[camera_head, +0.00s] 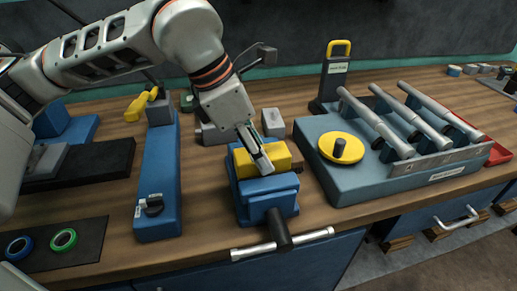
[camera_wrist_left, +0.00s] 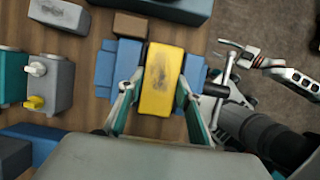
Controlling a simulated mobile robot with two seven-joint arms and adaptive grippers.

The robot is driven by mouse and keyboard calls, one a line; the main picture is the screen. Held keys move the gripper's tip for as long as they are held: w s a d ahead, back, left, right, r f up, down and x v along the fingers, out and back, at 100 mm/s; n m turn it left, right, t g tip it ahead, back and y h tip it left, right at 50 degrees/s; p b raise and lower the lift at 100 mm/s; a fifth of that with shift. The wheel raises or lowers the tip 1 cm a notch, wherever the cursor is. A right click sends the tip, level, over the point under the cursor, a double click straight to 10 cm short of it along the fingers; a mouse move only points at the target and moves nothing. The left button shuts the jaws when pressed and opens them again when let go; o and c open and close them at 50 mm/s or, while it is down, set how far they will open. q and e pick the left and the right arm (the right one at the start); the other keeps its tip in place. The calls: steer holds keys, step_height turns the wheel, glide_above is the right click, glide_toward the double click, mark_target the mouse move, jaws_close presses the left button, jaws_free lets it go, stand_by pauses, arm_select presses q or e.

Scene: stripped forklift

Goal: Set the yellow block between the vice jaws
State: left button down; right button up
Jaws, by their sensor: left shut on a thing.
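The yellow block (camera_head: 273,154) is at the top of the blue vice (camera_head: 266,188), near the bench's front edge. My left gripper (camera_head: 262,165) reaches down from above and is shut on the block. In the left wrist view, its fingers (camera_wrist_left: 160,108) lie along both long sides of the block (camera_wrist_left: 162,80). Blue vice parts (camera_wrist_left: 105,67) show left and right of the block there. I cannot tell whether the block rests on the vice or how deep it sits. My right gripper (camera_wrist_left: 236,48) is small at the upper right, its jaws unclear.
The vice's black screw and silver bar handle (camera_head: 282,243) stick out over the front edge. A long blue unit (camera_head: 157,175) stands on the left. Grey blocks (camera_head: 273,122) lie behind.

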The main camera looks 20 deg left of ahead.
arm_select(q)
steer(key=shift+s+f, duration=0.2)
steer(key=shift+f, duration=0.5)
arm_select(e)
steer(key=shift+s+f, duration=0.2)
steer(key=shift+f, duration=0.05)
arm_select(q)
steer(key=c, duration=1.4)
jaws_free()
steer(key=shift+o, duration=0.4)
steer(key=shift+w+d+f, duration=0.1)
steer(key=shift+f, duration=0.05)
arm_select(e)
steer(key=shift+w+f, duration=0.1)
arm_select(q)
steer(key=o, duration=0.8)
steer(key=shift+a, duration=0.2)
steer(key=shift+o, duration=0.2)
steer(key=shift+r, duration=0.2)
steer(key=shift+d+r, duration=0.1)
